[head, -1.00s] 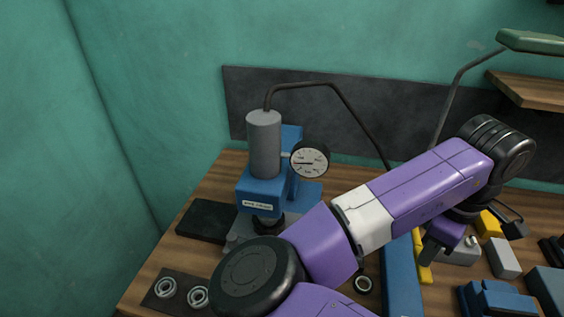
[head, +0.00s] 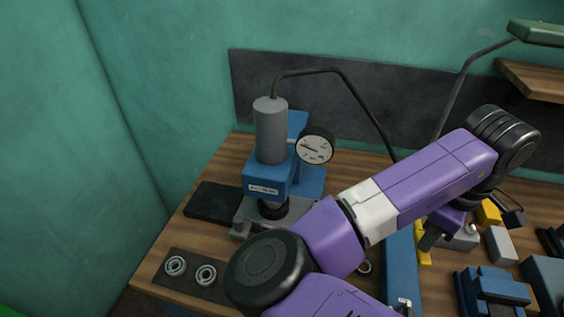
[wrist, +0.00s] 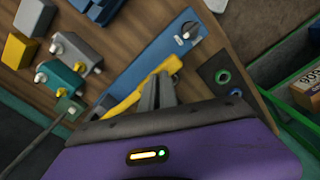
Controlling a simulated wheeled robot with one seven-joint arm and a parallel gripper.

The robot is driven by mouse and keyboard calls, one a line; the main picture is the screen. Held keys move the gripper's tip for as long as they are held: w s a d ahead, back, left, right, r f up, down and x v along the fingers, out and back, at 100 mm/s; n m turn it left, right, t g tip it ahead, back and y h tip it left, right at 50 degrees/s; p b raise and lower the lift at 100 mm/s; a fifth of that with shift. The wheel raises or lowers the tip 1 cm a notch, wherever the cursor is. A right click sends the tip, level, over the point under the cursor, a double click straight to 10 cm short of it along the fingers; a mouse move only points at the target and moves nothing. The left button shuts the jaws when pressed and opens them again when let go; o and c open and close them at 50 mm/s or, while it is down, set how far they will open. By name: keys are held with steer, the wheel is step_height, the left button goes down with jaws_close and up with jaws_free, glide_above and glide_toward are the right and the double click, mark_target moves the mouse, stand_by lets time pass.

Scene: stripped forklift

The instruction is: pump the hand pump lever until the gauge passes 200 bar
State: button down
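The hand pump (head: 401,268) is a long blue body on the bench, partly hidden behind my arm. Its yellow lever (head: 423,257) shows beside it. In the wrist view the lever (wrist: 122,106) lies alongside the blue pump (wrist: 160,58) and passes by my fingertips. My gripper (wrist: 160,76) has its dark fingers close together and looks shut. I cannot tell whether it touches the lever. The round white gauge (head: 315,147) is on the blue press with the grey cylinder (head: 270,130). Its reading is too small to make out.
A black hose (head: 350,82) runs from the cylinder down behind my arm. Two rings (head: 190,270) lie on a dark mat at the front left. A blue vise-like block (head: 492,290) and several small blocks crowd the right side. A green bin (wrist: 290,115) shows in the wrist view.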

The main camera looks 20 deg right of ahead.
mark_target(419, 253)
step_height(419, 253, down, 6)
steer(key=shift+r+b, duration=0.2)
steer(key=shift+b, duration=1)
step_height(419, 253, up, 6)
steer(key=p, duration=0.6)
steer(key=shift+f, duration=0.1)
steer(key=shift+r, duration=1.2)
